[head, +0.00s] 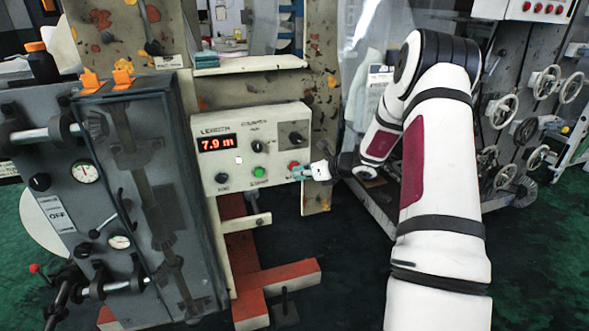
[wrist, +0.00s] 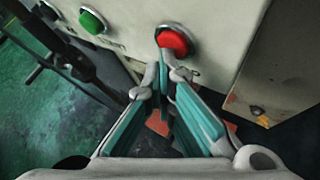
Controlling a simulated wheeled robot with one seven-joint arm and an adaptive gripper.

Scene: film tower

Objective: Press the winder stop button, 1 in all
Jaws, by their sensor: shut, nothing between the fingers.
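The counter control box (head: 222,147) is a beige panel with a red readout showing 7.9 m. A red button (head: 293,166) sits at its lower right, and a green button (head: 259,171) is to the left of it. In the wrist view the red button (wrist: 174,42) is just beyond my fingertips, and the green button (wrist: 92,21) is at the upper left. My gripper (head: 302,171) is shut and empty, with its tips at the red button's lower edge. It also shows in the wrist view (wrist: 166,62). I cannot tell whether the tips touch the button.
A grey cabinet (head: 130,200) with gauges stands at left. A red-orange base frame (head: 262,280) lies below the control box. Several handwheels (head: 545,82) are on a machine at right. Dark floor is open in the middle.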

